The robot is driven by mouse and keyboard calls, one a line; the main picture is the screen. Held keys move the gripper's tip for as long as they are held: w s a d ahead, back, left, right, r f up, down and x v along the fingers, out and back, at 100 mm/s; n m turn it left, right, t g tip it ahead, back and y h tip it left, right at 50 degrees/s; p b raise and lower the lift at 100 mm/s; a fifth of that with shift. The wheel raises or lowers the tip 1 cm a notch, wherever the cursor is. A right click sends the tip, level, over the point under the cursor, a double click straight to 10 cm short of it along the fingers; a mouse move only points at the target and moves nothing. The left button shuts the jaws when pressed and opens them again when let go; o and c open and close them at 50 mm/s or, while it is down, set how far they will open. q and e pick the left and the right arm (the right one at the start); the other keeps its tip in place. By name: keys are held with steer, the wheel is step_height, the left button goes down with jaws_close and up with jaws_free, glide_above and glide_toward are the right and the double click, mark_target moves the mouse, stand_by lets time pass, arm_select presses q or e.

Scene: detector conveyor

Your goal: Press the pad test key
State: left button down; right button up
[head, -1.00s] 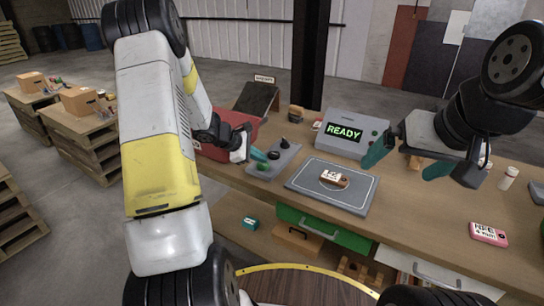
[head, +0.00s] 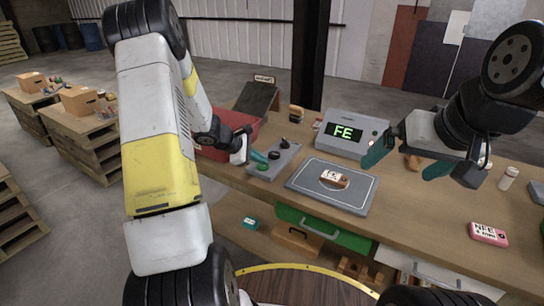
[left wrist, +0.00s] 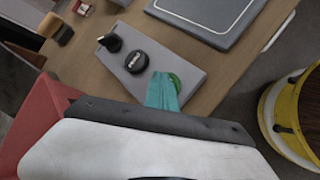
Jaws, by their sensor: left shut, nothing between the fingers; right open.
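A grey control panel (head: 289,157) on the bench carries a green round key (head: 263,168), a black knob and a black lever switch. No label on the key can be read. My left gripper (head: 258,156) is shut and empty, its teal fingertips at the green key. In the left wrist view the fingertips (left wrist: 162,92) overlap the edge of the green key (left wrist: 175,81); I cannot tell how far it is pressed. The grey display box (head: 348,118) reads "FE" in green. My right gripper (head: 408,160) is open and empty above the bench, right of the box.
A grey pad (head: 305,188) with a white outline holds a small brown item with a white tag (head: 334,179). A red bin (head: 212,151) stands left of the panel. A pink "NFE" box (head: 488,233) lies at the right. The bench front between pad and pink box is clear.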

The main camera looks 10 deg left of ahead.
mark_target(261, 166)
arm_select(q)
steer(key=shift+r, duration=0.8)
steer(key=shift+r, duration=2.5)
steer(key=shift+r, duration=0.1)
steer(key=s+d+r+m+g, duration=0.1)
steer(key=s+d+r+m, duration=0.45)
steer(key=s+r, duration=0.35)
steer(key=s+r+m+y, duration=0.1)
steer(key=s+r+m, duration=0.2)
steer(key=s, duration=0.4)
steer(key=s+r+m+y, duration=0.1)
steer(key=s+r+m, duration=0.2)
steer(key=s+m, duration=0.3)
steer(key=s+r+m+y, duration=0.2)
steer(key=s+r+m, duration=0.1)
steer(key=s, duration=0.7)
steer(key=shift+s+m+t, duration=0.2)
steer(key=shift+m+t, duration=0.1)
steer(key=shift+m, duration=0.35)
